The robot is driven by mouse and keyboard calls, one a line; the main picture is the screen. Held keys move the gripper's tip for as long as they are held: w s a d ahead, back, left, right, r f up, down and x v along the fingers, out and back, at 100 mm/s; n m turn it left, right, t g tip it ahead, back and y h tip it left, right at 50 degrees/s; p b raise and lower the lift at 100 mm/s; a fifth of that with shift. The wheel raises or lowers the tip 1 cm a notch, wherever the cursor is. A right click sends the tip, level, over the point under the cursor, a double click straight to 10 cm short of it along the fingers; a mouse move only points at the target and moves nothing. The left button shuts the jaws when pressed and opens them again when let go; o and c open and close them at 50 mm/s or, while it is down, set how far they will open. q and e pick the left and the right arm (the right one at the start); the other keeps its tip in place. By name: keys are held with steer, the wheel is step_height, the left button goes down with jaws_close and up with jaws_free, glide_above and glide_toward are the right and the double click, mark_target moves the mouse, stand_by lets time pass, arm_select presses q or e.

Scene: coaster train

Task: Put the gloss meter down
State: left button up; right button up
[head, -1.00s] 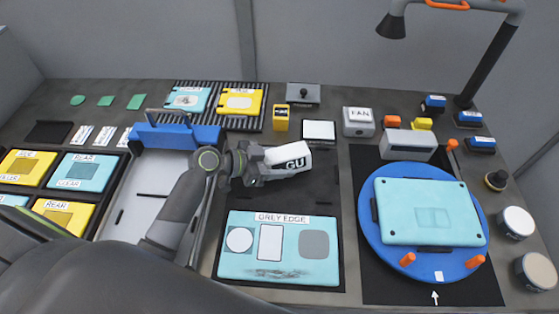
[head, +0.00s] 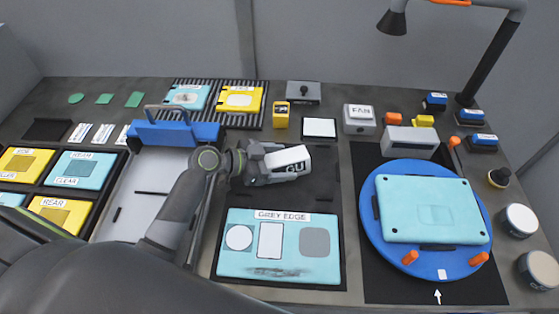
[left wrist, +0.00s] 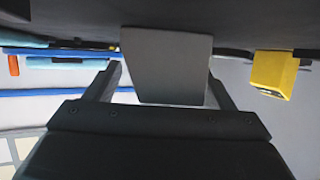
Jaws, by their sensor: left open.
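The gloss meter is a white block marked GU (head: 289,157), near the middle of the bench, behind the grey edge panel (head: 238,265). My left gripper (head: 268,164) reaches it from the left, its fingers on either side of the meter. In the left wrist view the meter (left wrist: 168,65) is a grey-looking block between the two spread fingers (left wrist: 165,88), with a gap showing beside it. That view looks upside down, and the meter appears to meet the dark bench surface. The meter's underside is hidden in the head view. My right gripper is not in view.
A blue turntable (head: 368,215) carrying a cyan panel (head: 430,208) stands to the right. A white pad (head: 319,128), a yellow block (head: 281,115) and a FAN box (head: 359,119) stand behind. Dark bench right of the meter is clear.

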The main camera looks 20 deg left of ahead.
arm_select(q)
steer(key=shift+s+f, duration=0.15)
steer(key=shift+f, duration=0.2)
steer(key=shift+r+p, duration=0.45)
steer(key=shift+p, duration=0.15)
steer(key=shift+r+p, duration=0.4)
steer(key=shift+p, duration=0.05)
steer(key=shift+s+a+f+b, duration=0.1)
steer(key=shift+s+a+b, duration=0.25)
steer(key=shift+a+b, duration=0.35)
steer(key=v, duration=0.3)
steer(key=b+v, duration=0.1)
steer(key=v, duration=0.2)
steer(key=b+v, duration=0.1)
steer(key=v, duration=0.1)
steer(key=shift+s+a+r, duration=0.1)
steer(key=shift+a+r, duration=0.15)
steer(key=shift+r, duration=0.15)
steer(key=shift+v, duration=0.8)
steer(key=shift+r, duration=0.1)
